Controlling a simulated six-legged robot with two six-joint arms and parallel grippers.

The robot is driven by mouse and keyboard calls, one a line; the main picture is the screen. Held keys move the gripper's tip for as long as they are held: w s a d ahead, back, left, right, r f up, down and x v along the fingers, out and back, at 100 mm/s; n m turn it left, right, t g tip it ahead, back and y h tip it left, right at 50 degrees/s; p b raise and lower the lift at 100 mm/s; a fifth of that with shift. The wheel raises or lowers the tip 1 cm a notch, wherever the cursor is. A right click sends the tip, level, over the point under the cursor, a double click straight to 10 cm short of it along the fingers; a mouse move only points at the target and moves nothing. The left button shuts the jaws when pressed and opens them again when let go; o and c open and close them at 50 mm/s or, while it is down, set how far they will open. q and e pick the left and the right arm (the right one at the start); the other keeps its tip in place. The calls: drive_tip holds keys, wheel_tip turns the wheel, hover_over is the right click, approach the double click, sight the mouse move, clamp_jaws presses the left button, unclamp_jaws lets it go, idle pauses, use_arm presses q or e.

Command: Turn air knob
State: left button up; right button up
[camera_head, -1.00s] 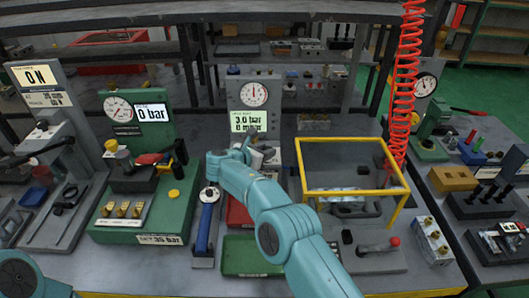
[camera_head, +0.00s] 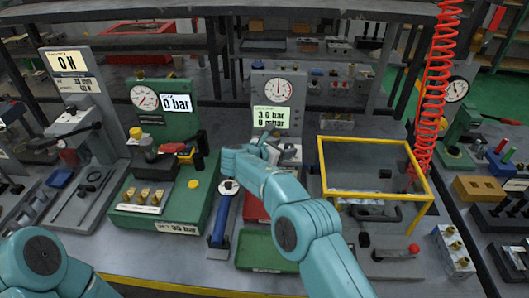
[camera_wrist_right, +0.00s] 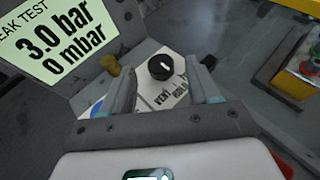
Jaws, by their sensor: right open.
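The air knob (camera_wrist_right: 160,67) is a round black knob with a white pointer mark, in the right wrist view. It stands on a pale plate (camera_wrist_right: 150,92) with printed labels, partly hidden by my fingers. My right gripper (camera_wrist_right: 162,84) is open, with one finger on each side below the knob in the picture. The knob shows in the gap, and no finger visibly closes on it. In the head view my right gripper (camera_head: 268,141) is at the foot of the leak test panel (camera_head: 271,100) and hides much there. My left arm shows at lower left; its gripper is out of view.
The panel's display (camera_head: 270,118) reads 3.0 bar and 0 mbar. A small yellowish knob (camera_wrist_right: 110,64) stands left of the black one. A yellow frame (camera_head: 375,141) is to the right, with a coiled red hose (camera_head: 436,90) beside it. A green valve block (camera_head: 160,195) is left.

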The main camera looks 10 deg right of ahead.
drive_tip(key=b+v, duration=0.1)
drive_tip(key=v, duration=1.3)
drive_tip(key=shift+s+b, duration=0.2)
drive_tip(key=shift+b, duration=0.1)
drive_tip(key=shift+a, duration=0.1)
